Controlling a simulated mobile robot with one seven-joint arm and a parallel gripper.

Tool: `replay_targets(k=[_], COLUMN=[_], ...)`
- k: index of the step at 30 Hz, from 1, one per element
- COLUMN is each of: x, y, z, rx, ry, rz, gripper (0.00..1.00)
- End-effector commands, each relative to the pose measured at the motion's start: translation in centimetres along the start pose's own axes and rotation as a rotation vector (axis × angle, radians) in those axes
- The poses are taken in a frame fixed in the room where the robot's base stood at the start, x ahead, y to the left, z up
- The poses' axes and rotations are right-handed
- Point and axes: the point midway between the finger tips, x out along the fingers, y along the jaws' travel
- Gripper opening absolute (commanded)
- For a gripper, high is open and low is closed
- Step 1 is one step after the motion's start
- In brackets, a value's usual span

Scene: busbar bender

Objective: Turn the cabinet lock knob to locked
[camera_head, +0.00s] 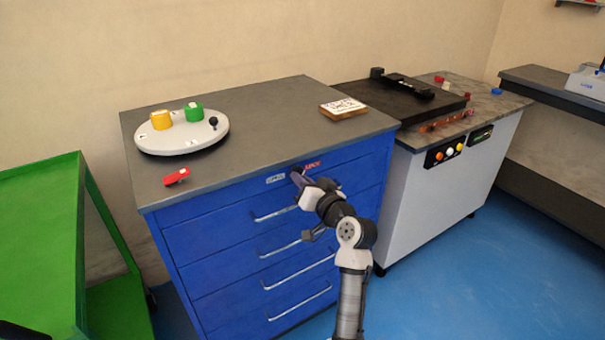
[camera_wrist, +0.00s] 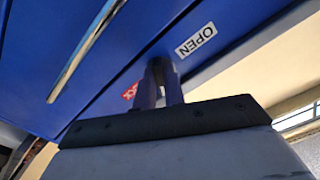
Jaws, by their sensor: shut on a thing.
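The blue drawer cabinet (camera_head: 225,225) stands in the middle of the head view. Its lock sits at the top of the front, between a white label (camera_head: 275,178) and a red label (camera_head: 312,165). My gripper (camera_head: 298,177) is at this spot, its fingers against the cabinet front. In the wrist view my two fingers (camera_wrist: 160,82) are close together on the knob, which they hide almost wholly. The white label there reads OPEN (camera_wrist: 196,40), and the red label (camera_wrist: 131,91) is partly covered by a finger. The knob's angle cannot be told.
Drawer handles (camera_head: 272,215) stick out below my gripper. On the cabinet top are a round white tray (camera_head: 160,145), a red object (camera_head: 176,176) and a sign block (camera_head: 343,108). A machine bench (camera_head: 425,185) stands close at the right, a green cart (camera_head: 40,240) at the left.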

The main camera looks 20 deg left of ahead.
Motion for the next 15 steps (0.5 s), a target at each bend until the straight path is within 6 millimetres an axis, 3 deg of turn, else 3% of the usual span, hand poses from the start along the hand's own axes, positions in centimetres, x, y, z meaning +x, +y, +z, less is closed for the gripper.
replay_targets(k=[15], x=[-0.03], y=[-0.08], z=[0.02], rx=[0.274], ry=[-0.003], rz=[0.001], gripper=[0.00])
